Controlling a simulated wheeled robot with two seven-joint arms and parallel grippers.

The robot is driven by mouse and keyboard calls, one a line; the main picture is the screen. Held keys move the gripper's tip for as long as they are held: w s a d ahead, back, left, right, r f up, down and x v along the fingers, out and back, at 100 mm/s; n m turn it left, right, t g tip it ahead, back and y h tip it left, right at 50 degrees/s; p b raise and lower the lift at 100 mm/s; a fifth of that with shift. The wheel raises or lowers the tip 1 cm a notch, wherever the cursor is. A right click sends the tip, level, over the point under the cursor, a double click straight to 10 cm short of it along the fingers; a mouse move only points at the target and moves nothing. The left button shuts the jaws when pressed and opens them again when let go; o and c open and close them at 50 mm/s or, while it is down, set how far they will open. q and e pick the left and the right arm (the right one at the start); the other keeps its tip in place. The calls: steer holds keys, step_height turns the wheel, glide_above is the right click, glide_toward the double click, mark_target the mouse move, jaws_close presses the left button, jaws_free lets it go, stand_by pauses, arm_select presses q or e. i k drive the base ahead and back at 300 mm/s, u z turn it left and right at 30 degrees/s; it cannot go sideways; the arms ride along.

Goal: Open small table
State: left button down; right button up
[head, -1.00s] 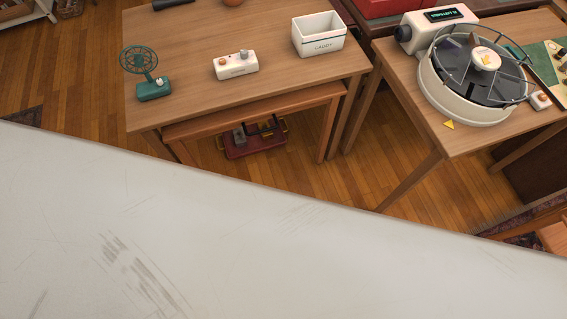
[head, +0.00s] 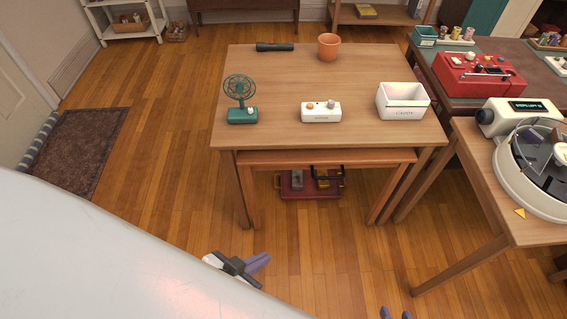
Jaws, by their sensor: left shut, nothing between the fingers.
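A small wooden table (head: 325,158) is nested under a larger wooden table (head: 385,62). Its front edge and front legs show just below the larger top; the rest is hidden. My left gripper (head: 262,260) is shut and empty, low over the floor in front of the tables and apart from them. Only two fingertips of my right gripper (head: 395,314) show at the bottom edge. They stand apart with nothing seen between them.
On the larger table are a green fan (head: 240,98), a white box with knobs (head: 321,111), a white caddy (head: 403,101), an orange pot (head: 328,47) and a dark cylinder (head: 274,46). A red tray (head: 309,190) sits underneath. A turntable (head: 540,190) stands right.

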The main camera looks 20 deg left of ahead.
mark_target(399, 158)
steer(key=u, duration=0.25)
steer(key=i, duration=0.4)
steer(key=u, duration=0.1)
steer(key=k, duration=0.5)
steer(key=u, duration=0.15)
steer(key=i, duration=0.5)
steer(key=u, duration=0.3)
